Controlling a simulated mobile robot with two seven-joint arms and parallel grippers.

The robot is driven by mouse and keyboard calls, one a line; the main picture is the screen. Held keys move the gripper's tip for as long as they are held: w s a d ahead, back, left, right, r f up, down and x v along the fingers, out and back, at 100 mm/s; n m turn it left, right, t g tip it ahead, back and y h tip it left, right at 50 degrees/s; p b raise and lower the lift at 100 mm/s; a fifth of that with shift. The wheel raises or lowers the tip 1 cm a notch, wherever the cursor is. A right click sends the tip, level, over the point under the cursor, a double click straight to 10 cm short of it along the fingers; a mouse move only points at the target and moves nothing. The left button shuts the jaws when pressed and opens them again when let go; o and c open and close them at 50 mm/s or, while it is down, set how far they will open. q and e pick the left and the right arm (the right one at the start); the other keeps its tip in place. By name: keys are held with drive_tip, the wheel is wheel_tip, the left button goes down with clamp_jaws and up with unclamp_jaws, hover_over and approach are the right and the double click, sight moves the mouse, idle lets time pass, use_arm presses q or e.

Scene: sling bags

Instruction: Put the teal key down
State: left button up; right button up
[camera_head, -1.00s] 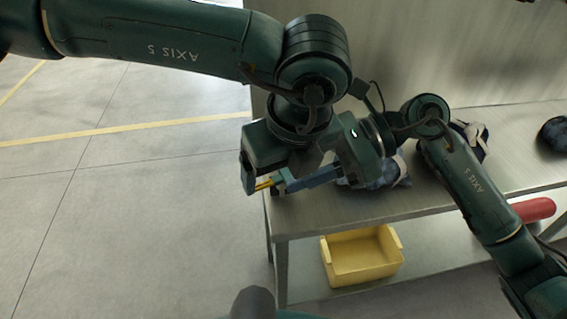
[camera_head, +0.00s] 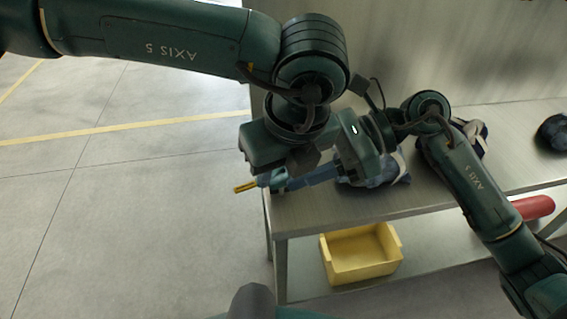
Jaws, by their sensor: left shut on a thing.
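The teal key (camera_head: 276,180) is held over the left end of the metal table, its gold shaft (camera_head: 245,187) pointing left past the table edge. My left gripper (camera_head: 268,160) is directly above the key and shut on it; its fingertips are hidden. My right gripper (camera_head: 300,180) comes in from the right, a blue-grey finger reaching the teal end of the key. Whether it is touching or gripping the key cannot be told.
The metal table (camera_head: 320,210) has a blue bag (camera_head: 375,175) behind my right gripper and another dark bag (camera_head: 470,140) behind my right arm. A dark round item (camera_head: 555,132) is farther right. A yellow bin (camera_head: 362,255) and red cylinder (camera_head: 533,208) are below.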

use_arm(q)
drive_tip(key=shift+d, duration=0.1)
use_arm(e)
drive_tip(key=o, duration=0.3)
drive_tip(key=shift+s+a, duration=0.1)
